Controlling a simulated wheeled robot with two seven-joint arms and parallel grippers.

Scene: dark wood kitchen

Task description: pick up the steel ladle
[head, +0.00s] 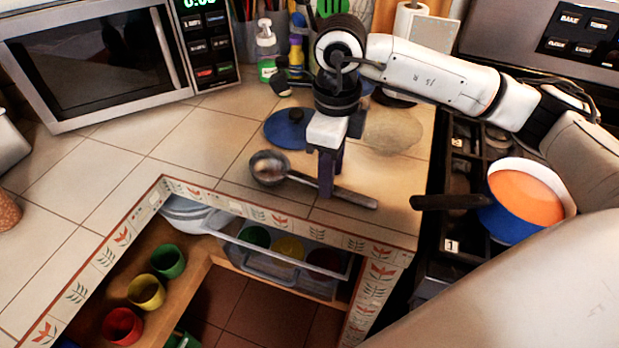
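The steel ladle (355,198) lies on the tiled counter near its front edge. Its round bowl is at the left and its handle runs right and toward the front edge. My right gripper (327,184) points down at the handle, a little right of the bowl. Its dark fingers overlap the handle in the picture and hide a short piece of it. The fingers are seen nearly edge-on, so the gap between them and any contact with the handle cannot be made out. My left gripper is out of view.
A blue lid (287,129) and a pale round board (392,131) lie behind the ladle. A soap bottle (267,50) and utensil holders stand at the back. A microwave (95,60) is at left. An orange-and-blue pan (525,200) sits on the stove.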

